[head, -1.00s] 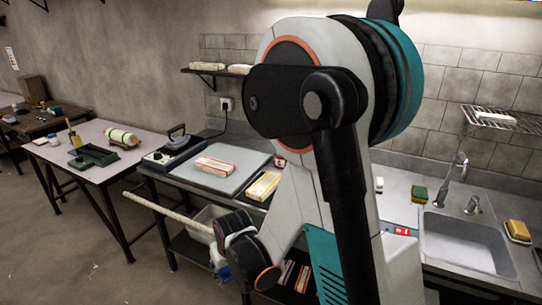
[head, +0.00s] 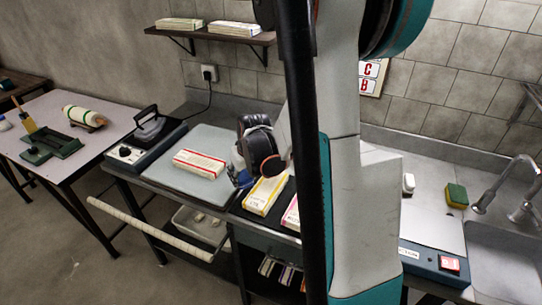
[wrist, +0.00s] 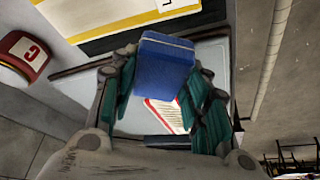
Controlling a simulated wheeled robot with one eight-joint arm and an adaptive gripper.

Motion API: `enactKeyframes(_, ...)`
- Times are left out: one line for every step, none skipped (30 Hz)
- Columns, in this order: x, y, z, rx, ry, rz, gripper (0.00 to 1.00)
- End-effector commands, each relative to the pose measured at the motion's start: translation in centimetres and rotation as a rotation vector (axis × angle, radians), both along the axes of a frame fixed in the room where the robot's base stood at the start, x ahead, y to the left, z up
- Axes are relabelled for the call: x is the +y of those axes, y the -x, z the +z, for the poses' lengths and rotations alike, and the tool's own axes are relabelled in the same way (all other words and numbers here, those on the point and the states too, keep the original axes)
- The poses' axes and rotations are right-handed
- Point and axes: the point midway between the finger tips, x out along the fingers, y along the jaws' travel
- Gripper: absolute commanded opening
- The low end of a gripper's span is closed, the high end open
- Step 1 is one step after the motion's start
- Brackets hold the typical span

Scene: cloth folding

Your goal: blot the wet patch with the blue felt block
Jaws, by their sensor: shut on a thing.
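The blue felt block (wrist: 165,65) is held between the two teal-lined fingers of my gripper (wrist: 160,80) in the wrist view. In the head view my gripper (head: 240,181) is at the right edge of a pale grey board (head: 208,141), with a little blue showing at its tip. A folded white cloth with red edging (head: 199,163) lies on the board; it also shows behind the block in the wrist view (wrist: 166,116). I cannot make out a wet patch in either view. My arm hides part of the counter.
A yellow-edged white bundle (head: 264,195) lies just right of the board. A black iron (head: 149,122) stands on its base to the left. A sponge (head: 456,195) and a sink (head: 500,255) are at the right. A red can (wrist: 22,56) shows in the wrist view.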

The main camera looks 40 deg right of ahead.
Motion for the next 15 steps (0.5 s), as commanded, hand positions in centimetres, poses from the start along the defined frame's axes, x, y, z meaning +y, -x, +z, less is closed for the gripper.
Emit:
enactKeyframes(-2.4, 0.7, 0.7, -0.001, -0.001, -0.027, 0.24)
enactKeyframes(-3.5, 1.0, 1.0, -0.001, -0.001, -0.037, 0.24)
enactKeyframes(-4.8, 1.5, 1.4, -0.002, -0.001, -0.049, 0.24)
enactKeyframes(-5.7, 1.8, 1.7, -0.002, 0.0, -0.057, 0.24)
enactKeyframes(-6.5, 2.1, 1.9, -0.003, 0.0, -0.062, 0.24)
enactKeyframes(-7.4, 2.5, 2.2, -0.003, 0.0, -0.072, 0.24)
enactKeyframes(-8.0, 2.7, 2.3, -0.004, 0.0, -0.075, 0.24)
enactKeyframes(-8.5, 2.9, 2.4, -0.004, 0.001, -0.08, 0.24)
enactKeyframes(-8.9, 3.1, 2.6, -0.005, 0.0, -0.084, 0.24)
enactKeyframes(-9.2, 3.2, 2.7, -0.005, 0.001, -0.086, 0.24)
enactKeyframes(-9.5, 3.3, 2.7, -0.005, 0.001, -0.088, 0.24)
enactKeyframes(-9.7, 3.4, 2.7, -0.006, 0.0, -0.09, 0.24)
enactKeyframes(-9.7, 3.4, 2.7, -0.006, 0.001, -0.091, 0.24)
enactKeyframes(-9.8, 3.5, 2.6, -0.006, 0.001, -0.091, 0.24)
enactKeyframes(-9.8, 3.4, 2.5, -0.006, 0.001, -0.09, 0.24)
